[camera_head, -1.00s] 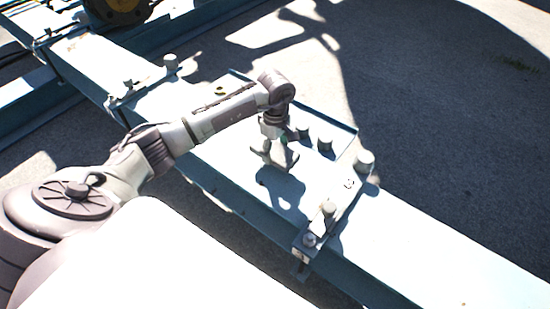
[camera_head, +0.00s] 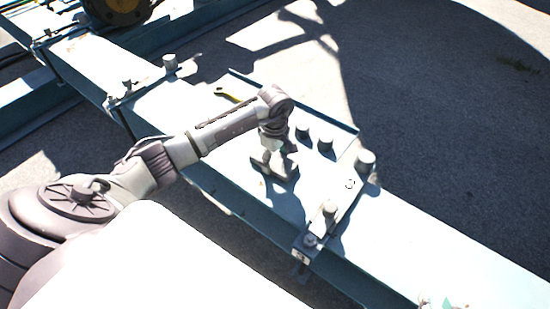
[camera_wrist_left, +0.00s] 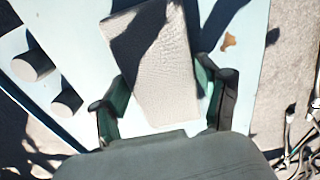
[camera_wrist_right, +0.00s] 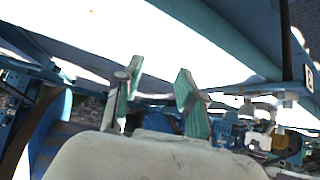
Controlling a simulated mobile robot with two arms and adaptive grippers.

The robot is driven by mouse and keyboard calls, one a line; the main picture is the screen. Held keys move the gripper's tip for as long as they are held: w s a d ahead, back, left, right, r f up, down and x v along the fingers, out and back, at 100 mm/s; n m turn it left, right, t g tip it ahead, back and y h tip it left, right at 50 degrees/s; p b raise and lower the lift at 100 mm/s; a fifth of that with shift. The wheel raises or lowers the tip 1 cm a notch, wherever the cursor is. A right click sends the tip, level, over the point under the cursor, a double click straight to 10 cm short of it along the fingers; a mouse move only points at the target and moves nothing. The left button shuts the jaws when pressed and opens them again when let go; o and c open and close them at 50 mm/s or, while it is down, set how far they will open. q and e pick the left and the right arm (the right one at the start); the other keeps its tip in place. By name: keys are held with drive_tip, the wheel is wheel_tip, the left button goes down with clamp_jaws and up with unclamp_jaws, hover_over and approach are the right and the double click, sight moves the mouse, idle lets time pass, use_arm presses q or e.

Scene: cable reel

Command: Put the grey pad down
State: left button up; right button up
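The grey pad (camera_wrist_left: 160,75) is a textured light-grey block between the fingers of my left gripper (camera_wrist_left: 165,98) in the left wrist view. Both fingers are against its side edges. In the head view my left gripper (camera_head: 274,168) points down, low over the pale beam (camera_head: 410,245), by several short round posts. The pad is hard to make out from the gripper there. Whether its underside touches the beam cannot be told. My right gripper (camera_wrist_right: 155,95) is open and empty in the right wrist view. Only its tips show at the head view's bottom right edge (camera_head: 445,304).
Round posts (camera_head: 325,145) stand right of my left gripper, and a bracket with bolts (camera_head: 330,208) crosses the beam nearer the front. A yellow tool (camera_head: 227,94) lies behind my arm. The beam is clear toward the lower right; bare ground lies behind it.

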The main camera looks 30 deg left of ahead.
use_arm(q)
drive_tip(key=shift+o, duration=1.4)
drive_tip(key=shift+r, duration=0.1)
